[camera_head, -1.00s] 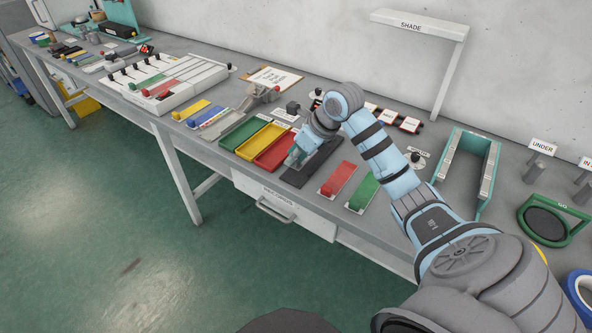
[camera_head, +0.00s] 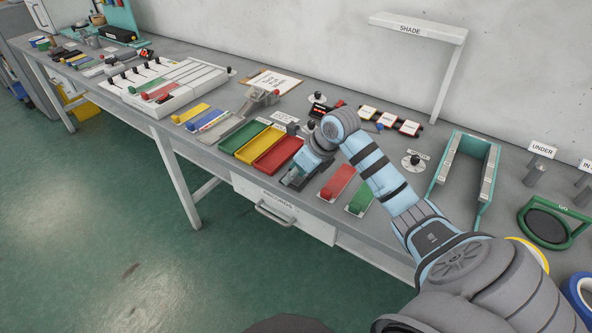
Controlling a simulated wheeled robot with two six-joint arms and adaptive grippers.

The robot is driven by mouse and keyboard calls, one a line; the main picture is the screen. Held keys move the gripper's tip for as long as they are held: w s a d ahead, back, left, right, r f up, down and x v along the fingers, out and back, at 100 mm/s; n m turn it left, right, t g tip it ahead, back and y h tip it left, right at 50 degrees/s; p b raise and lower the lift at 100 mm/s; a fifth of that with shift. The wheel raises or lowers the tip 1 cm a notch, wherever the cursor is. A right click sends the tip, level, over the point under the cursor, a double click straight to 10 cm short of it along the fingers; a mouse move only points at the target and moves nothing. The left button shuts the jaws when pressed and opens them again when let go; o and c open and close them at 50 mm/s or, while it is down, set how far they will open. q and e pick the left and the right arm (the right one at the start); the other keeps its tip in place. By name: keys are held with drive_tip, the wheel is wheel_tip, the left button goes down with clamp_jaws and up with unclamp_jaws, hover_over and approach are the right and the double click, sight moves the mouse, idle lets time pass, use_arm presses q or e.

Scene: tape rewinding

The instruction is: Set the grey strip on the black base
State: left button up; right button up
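My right gripper (camera_head: 296,172) is low over the bench, right of the red tray (camera_head: 278,155). It is over the black base (camera_head: 292,186), a flat dark slab mostly hidden behind my gripper and wrist. The fingertips are small and partly hidden, so I cannot tell whether they are open or shut. I cannot make out a grey strip between them. A long grey piece (camera_head: 221,128) lies left of the green tray (camera_head: 243,137); I cannot tell whether it is the strip or a tray. My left gripper is out of view.
A red strip (camera_head: 337,182) and a green strip (camera_head: 361,197) lie right of the black base. A yellow tray (camera_head: 261,144) stands between the green and red trays. A teal channel frame (camera_head: 488,165) and the SHADE shelf (camera_head: 418,24) stand to the right.

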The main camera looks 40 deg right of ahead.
drive_tip(key=v, duration=1.2)
drive_tip(key=shift+p, duration=0.35)
drive_tip(key=shift+r, duration=0.1)
